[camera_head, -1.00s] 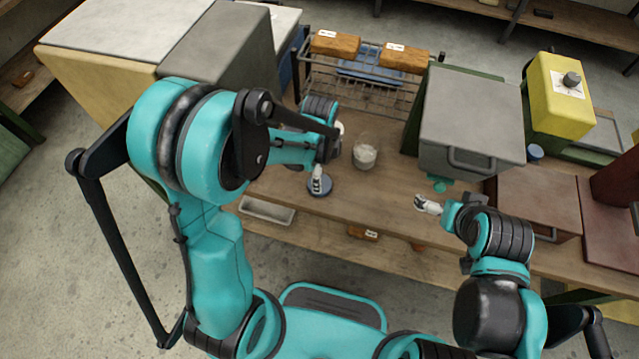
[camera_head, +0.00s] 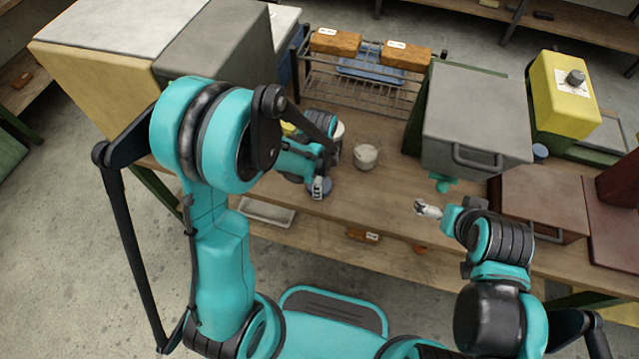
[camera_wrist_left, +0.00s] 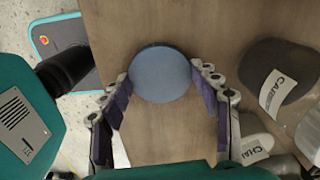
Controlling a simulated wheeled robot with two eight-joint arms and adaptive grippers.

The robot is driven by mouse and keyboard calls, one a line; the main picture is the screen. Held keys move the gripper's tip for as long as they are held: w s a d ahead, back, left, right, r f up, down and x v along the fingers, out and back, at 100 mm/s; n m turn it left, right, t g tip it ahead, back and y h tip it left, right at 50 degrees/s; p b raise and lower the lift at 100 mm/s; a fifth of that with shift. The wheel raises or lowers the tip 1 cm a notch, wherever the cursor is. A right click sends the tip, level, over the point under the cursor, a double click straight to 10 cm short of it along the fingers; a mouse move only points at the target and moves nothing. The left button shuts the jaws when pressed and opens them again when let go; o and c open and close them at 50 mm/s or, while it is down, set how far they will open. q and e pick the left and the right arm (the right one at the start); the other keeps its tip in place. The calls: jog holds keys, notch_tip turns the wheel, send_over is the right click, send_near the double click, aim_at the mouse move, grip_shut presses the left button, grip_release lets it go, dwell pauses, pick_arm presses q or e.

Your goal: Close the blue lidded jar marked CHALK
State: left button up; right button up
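A round blue lid (camera_wrist_left: 161,73) lies flat on the table in the left wrist view. It also shows in the head view (camera_head: 326,192), partly covered by my gripper. My left gripper (camera_wrist_left: 161,78) is open, with one fingertip close to each side of the lid; whether they touch it is unclear. A jar with a label starting "CHA" (camera_wrist_left: 255,150) is at the lower right of the wrist view, partly cut off.
A dark-topped jar labelled "CA…" (camera_wrist_left: 275,78) stands right of the lid. A wire rack (camera_head: 360,92) with labelled brown blocks stands behind. A grey box (camera_head: 475,120) and a yellow canister (camera_head: 563,92) are right. Table surface between the grippers is mostly clear.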

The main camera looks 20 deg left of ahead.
pick_arm(q)
jog(key=shift+r, duration=0.15)
jog(key=r+p, duration=0.1)
jog(key=r, duration=0.1)
jog(key=r+p, duration=0.1)
jog(key=r, duration=0.1)
jog(key=shift+d+r, duration=0.2)
jog(key=shift+r, duration=0.05)
jog(key=d+r+p, duration=0.3)
jog(key=d+r, duration=0.3)
jog(key=d, duration=0.5)
jog(key=shift+s+d, duration=0.15)
jog(key=shift+s, duration=0.15)
jog(key=shift+r, duration=0.1)
